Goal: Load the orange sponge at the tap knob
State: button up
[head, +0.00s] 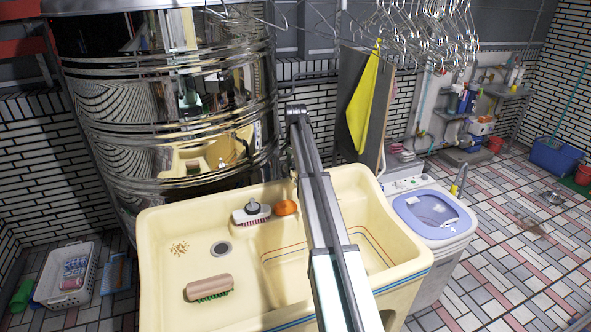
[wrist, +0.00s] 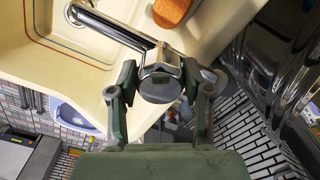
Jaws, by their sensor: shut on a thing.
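The orange sponge (head: 286,207) lies on the back ledge of the cream sink, right of a brush. It also shows in the wrist view (wrist: 171,12), past the tap and apart from my gripper. In the wrist view, the metal tap (wrist: 115,32) reaches its spout over the basin. Its round grey knob (wrist: 160,89) sits between the green fingers of my gripper (wrist: 159,70), which is shut on it. In the head view my arm hides the gripper and most of the tap.
The sink (head: 165,285) also holds a pink-backed brush (head: 208,288) and a white-and-red brush (head: 251,213). A washing machine (head: 435,215) stands right of it. A shiny steel tank (head: 170,110) is close behind. Wire hangers (head: 425,30) hang above.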

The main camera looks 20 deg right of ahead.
jog(key=shift+f+n, duration=0.1)
jog(key=shift+n, duration=1.1)
jog(key=o, duration=1.2)
jog(key=shift+c, duration=0.2)
notch_tip(320, 180, up, 12)
